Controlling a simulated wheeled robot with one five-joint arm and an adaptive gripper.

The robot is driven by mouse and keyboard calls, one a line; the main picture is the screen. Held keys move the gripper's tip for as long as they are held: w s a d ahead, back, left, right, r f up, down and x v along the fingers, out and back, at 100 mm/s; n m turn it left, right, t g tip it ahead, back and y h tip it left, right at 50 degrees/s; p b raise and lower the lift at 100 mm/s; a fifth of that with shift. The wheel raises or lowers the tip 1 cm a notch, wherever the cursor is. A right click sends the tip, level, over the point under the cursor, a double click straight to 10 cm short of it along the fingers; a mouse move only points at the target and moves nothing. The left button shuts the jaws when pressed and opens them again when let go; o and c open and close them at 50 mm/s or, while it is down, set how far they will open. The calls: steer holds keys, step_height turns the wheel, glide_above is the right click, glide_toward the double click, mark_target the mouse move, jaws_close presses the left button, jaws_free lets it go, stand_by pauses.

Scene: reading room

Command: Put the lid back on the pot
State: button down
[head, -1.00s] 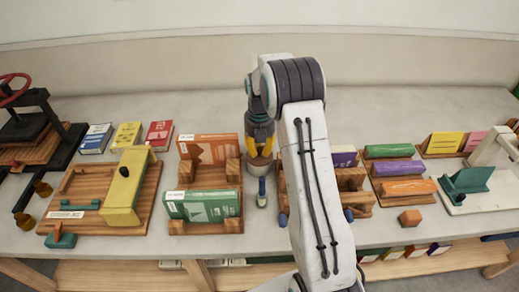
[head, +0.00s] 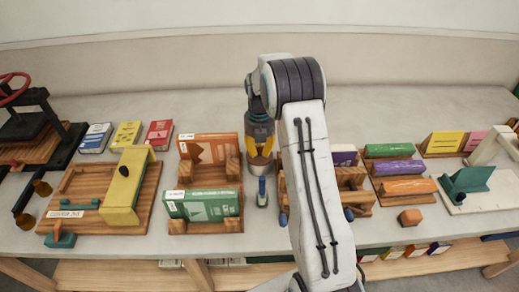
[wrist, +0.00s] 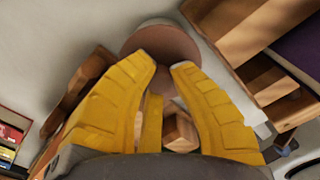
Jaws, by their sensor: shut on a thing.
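My gripper (head: 260,150) has its yellow fingers pointing down at a small round pot (head: 260,168) beside the book stands. In the wrist view the fingertips (wrist: 165,64) are close together at the near edge of a round brown disc (wrist: 160,42), which looks like the lid. The gripper is shut on it, though the fingers hide the contact. A pale curved edge shows just beyond the disc. I cannot tell whether the lid touches the pot. A small brush-like thing (head: 262,192) with a blue top stands in front of the pot.
A stand with orange and green books (head: 203,205) is close on the left. Another wooden stand (head: 352,185) is close on the right, partly behind my arm.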

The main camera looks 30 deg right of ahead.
steer(key=shift+f, duration=0.15)
steer(key=c, duration=1.1)
jaws_free()
steer(key=shift+c, duration=0.2)
steer(key=shift+r+p, duration=3.2)
steer(key=shift+r, duration=1.3)
